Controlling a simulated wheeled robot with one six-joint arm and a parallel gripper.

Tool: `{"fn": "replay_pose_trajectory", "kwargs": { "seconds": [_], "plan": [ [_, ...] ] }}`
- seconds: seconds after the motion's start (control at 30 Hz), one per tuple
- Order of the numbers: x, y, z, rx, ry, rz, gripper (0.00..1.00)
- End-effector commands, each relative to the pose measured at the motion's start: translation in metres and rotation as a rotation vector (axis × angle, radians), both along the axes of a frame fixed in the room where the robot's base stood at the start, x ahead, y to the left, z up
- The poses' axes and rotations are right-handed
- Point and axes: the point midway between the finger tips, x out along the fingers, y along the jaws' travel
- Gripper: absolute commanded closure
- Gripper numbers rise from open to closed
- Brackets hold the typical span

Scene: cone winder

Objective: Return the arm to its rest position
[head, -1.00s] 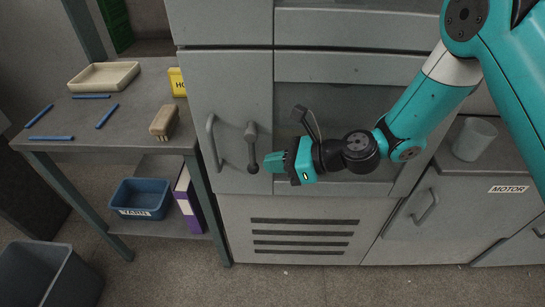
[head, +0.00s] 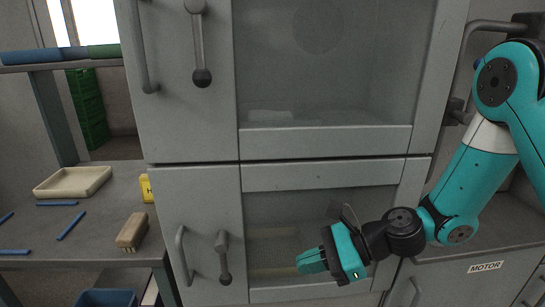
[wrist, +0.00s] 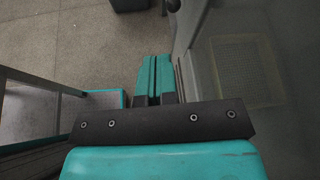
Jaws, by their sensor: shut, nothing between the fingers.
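My gripper (head: 311,262) is teal and black. In the head view it hangs in front of the lower window of the grey cabinet (head: 198,200), right of the lower lever handle (head: 222,258), with a gap between them. Its fingers point left. In the wrist view my gripper (wrist: 154,80) shows its two teal fingers together with nothing between them. The arm reaches in from the right, bent at the elbow.
A side table at left holds a cream tray (head: 73,182), blue sticks (head: 71,225), a brush (head: 132,231) and a yellow sign (head: 147,188). A blue bin (head: 106,298) sits below. A grey cupboard labelled MOTOR (head: 485,267) stands at right.

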Motion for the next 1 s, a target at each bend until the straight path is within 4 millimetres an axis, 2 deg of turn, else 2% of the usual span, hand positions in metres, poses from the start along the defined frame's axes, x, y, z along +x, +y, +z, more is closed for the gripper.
{"fn": "replay_pose_trajectory", "kwargs": {
  "seconds": [0.03,0.2,0.4,0.5,0.7,1.0],
  "plan": [
    [-0.01,0.003,0.029,-0.044,-0.117,0.094,1.0],
    [-0.055,-0.002,0.098,-0.231,-0.566,0.507,1.0],
    [-0.112,-0.028,0.167,-0.407,-1.019,1.008,1.0],
    [-0.137,-0.045,0.191,-0.464,-1.179,1.223,1.0],
    [-0.166,-0.07,0.216,-0.518,-1.347,1.488,1.0],
    [-0.172,-0.074,0.218,-0.523,-1.377,1.548,1.0]
  ]
}}
